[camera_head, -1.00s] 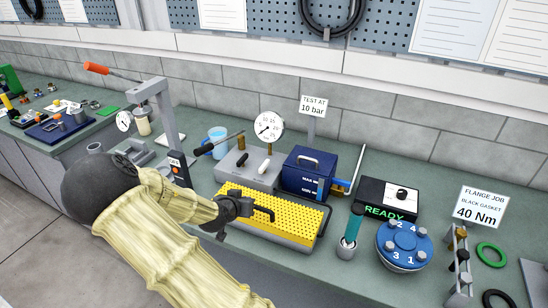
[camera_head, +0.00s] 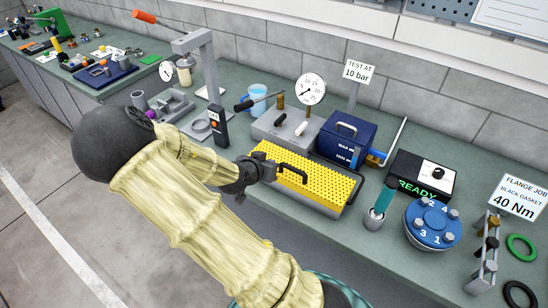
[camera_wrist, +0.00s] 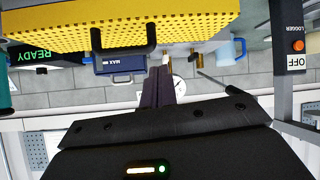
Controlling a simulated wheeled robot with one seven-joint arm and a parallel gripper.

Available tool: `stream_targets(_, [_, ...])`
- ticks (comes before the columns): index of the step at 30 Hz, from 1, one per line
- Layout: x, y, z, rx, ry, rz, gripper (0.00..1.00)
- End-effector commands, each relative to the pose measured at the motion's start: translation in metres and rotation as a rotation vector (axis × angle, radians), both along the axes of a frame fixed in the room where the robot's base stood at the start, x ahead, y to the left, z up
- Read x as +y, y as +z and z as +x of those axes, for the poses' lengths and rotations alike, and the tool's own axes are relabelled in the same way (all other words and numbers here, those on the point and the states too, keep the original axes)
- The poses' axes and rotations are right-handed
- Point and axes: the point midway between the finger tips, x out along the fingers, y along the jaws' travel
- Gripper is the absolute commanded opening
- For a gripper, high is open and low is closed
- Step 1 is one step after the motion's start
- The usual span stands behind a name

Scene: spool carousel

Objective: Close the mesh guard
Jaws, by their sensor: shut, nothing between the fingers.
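The mesh guard (camera_head: 318,186) is a yellow perforated panel with a black bar handle (camera_head: 293,172). It lies low and nearly flat over a grey tray on the bench, left of the black READY box. My gripper (camera_head: 268,169) is at the guard's left end, close to the handle. The wrist view is upside down; there the guard (camera_wrist: 200,14) spans the top and its handle (camera_wrist: 124,50) hangs below it. My gripper's fingers (camera_wrist: 162,75) are together and empty, apart from the handle in that view. My forearm does not hide the guard's top.
Behind the guard stand a grey block with a pressure gauge (camera_head: 311,89) and a blue box (camera_head: 346,138). A teal-handled tool (camera_head: 382,199) and a blue flange (camera_head: 433,224) are to the right. A grey press stand (camera_head: 207,75) rises at the left. Floor is open in front.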

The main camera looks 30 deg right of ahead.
Motion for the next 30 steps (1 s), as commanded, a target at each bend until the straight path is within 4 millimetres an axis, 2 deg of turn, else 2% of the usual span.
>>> stream_targets(4, [0.019, -0.003, -0.01, 0.0, 0.004, -0.001, 0.0])
stream_targets(12, [0.037, -0.005, -0.018, -0.001, 0.009, -0.002, 0.0])
stream_targets(26, [0.034, -0.005, -0.019, -0.001, 0.002, -0.002, 0.0])
stream_targets(30, [0.037, -0.01, -0.022, 0.027, 0.006, 0.035, 0.0])
